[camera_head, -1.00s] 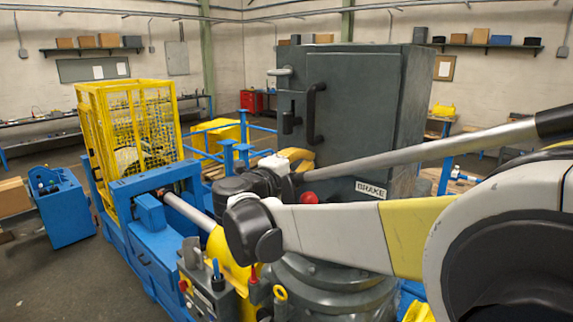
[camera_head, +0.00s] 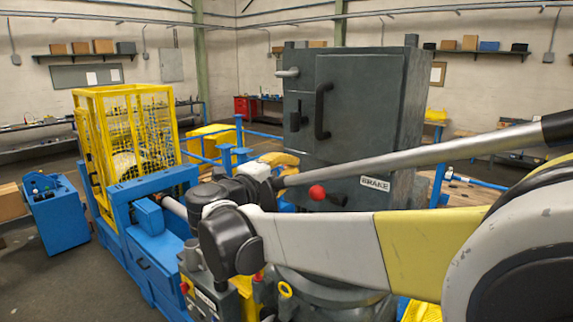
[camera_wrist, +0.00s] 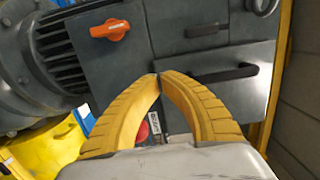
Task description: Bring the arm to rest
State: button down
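My gripper (camera_wrist: 160,76) shows in the wrist view as two yellow ridged fingers. Their tips meet, and nothing shows held between them. Beyond the fingers is a grey cabinet (camera_wrist: 185,60) with a black bar handle (camera_wrist: 222,74), apparently clear of the fingertips. In the head view my white, yellow and black arm (camera_head: 320,245) reaches in from the right across the machine.
The tall grey cabinet (camera_head: 355,110) stands behind my arm, with a red knob (camera_head: 317,192) and BRAKE label (camera_head: 375,184) close by. A yellow mesh guard (camera_head: 130,135) and blue machine frame (camera_head: 160,265) are left. A finned motor (camera_wrist: 50,55) shows in the wrist view.

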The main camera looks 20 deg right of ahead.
jog(key=s+a+f+n+t+y+b, duration=0.2)
jog(key=s+a+f+n+y+b, duration=0.1)
jog(key=f+n+y+b, duration=0.4)
jog(key=s+a+f+n+t+y+b, duration=0.1)
jog(key=s+a+f+n+y+b, duration=0.2)
jog(key=f+n+y+b, duration=0.4)
jog(key=s+a+f+n+t+y+b, duration=0.2)
jog(key=s+a+f+n+y+b, duration=0.15)
jog(key=f+n+b, duration=0.4)
jog(key=s+d+f+n+g+h+b, duration=0.1)
jog(key=s+d+f+n+g+b, duration=0.1)
jog(key=s+f, duration=0.4)
jog(key=s+d+f+n+g+h+b, duration=0.1)
jog(key=s+d+f+n+g+b, duration=0.1)
jog(key=f, duration=1.3)
jog(key=s+d+f+n+g+h+b, duration=0.2)
jog(key=s+d+f+g, duration=0.4)
jog(key=s+f, duration=0.4)
jog(key=shift+s+d+f+b, duration=0.35)
jog(key=shift+s+b, duration=0.05)
jog(key=shift+b, duration=0.5)
